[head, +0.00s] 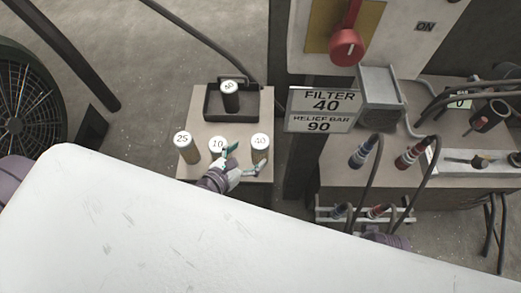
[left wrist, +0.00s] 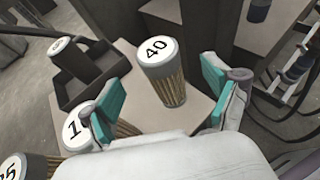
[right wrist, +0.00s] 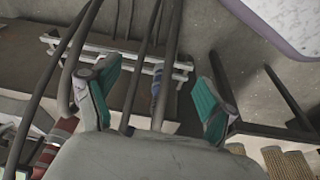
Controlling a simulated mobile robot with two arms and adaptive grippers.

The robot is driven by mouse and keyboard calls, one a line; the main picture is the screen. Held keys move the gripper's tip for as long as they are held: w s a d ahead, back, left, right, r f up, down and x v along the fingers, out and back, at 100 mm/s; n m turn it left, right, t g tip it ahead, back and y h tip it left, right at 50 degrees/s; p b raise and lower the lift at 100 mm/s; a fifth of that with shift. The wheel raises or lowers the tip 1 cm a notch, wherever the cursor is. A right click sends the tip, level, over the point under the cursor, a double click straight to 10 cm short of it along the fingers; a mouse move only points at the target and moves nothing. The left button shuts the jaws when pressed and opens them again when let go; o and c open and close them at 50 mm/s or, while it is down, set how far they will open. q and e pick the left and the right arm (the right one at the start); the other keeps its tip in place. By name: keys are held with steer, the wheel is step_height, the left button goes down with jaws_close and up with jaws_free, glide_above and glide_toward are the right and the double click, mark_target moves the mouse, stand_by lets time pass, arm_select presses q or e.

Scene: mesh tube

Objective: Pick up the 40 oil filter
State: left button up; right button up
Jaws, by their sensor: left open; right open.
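The 40 oil filter (head: 260,156) is an upright tan mesh cylinder with a white cap marked 40, at the right front of a small stand. In the left wrist view the 40 filter (left wrist: 162,78) stands ahead, in the gap between my finger pads. My left gripper (head: 243,161) is open, with teal pads, close to the front left of the 40 filter; it also shows in the left wrist view (left wrist: 160,90). I cannot tell whether a pad touches it. My right gripper (right wrist: 156,85) is open and empty, facing hoses and a metal rack.
The 10 filter (head: 217,146) is close beside my left gripper, and the 25 filter (head: 187,150) stands farther left. A dark tray (head: 212,103) behind holds another filter (head: 230,98). Hoses (head: 372,185) hang at right.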

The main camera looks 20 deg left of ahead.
mark_target(255, 147)
arm_select(q)
steer(key=x, duration=0.3)
steer(key=b+x, duration=0.1)
steer(key=x, duration=0.1)
steer(key=shift+w+r, duration=0.1)
steer(key=shift+w, duration=0.4)
steer(key=shift+w+d, duration=0.1)
steer(key=shift+w, duration=0.15)
arm_select(e)
steer(key=v, duration=0.2)
steer(key=w+v, duration=0.1)
steer(key=v, duration=0.2)
steer(key=shift+r, duration=0.25)
arm_select(q)
steer(key=shift+c, duration=0.2)
jaws_close()
